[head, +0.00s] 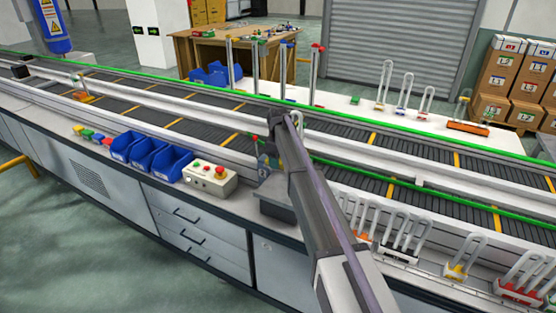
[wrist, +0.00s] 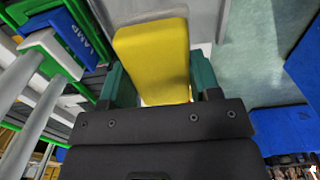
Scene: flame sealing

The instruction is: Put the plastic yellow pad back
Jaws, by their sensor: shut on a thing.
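The plastic yellow pad (wrist: 152,55) is a smooth yellow block with rounded corners, in the upper middle of the wrist view. My gripper (wrist: 160,76) is shut on it, with one dark green finger against each side. The pad sticks out beyond the fingers, and a pale surface shows around it; I cannot tell whether they touch. In the head view my arm hides most of the gripper, and I cannot make out the held pad there.
In the wrist view a blue block marked LAMP (wrist: 84,35) is at upper left. In the head view, blue bins (head: 148,153), small coloured blocks (head: 88,134) and a button box (head: 209,179) stand along the bench. Racks with upright loops (head: 400,238) stand at right.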

